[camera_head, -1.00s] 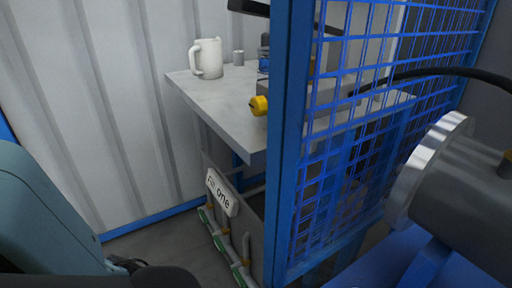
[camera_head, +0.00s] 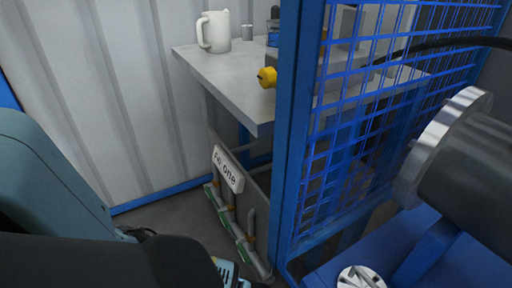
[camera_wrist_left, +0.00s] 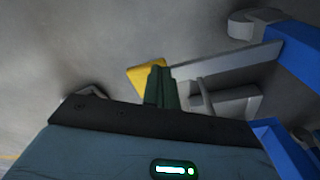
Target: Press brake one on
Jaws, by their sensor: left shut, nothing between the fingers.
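In the head view a white sign (camera_head: 228,168) ending in "one" hangs on a low grey panel under the table. Its first word is hard to read. Pipes with green and yellow parts (camera_head: 230,225) stand below it. I cannot tell which part is brake one. My left arm comes in at the lower left. In the left wrist view my left gripper (camera_wrist_left: 161,68) has its dark green fingers shut, with nothing between them. A yellow piece (camera_wrist_left: 146,75) shows behind the fingers; contact cannot be told. My right gripper is not in view.
A blue mesh fence (camera_head: 375,120) stands at the right. A metal flanged cylinder (camera_head: 470,150) is in front of it.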

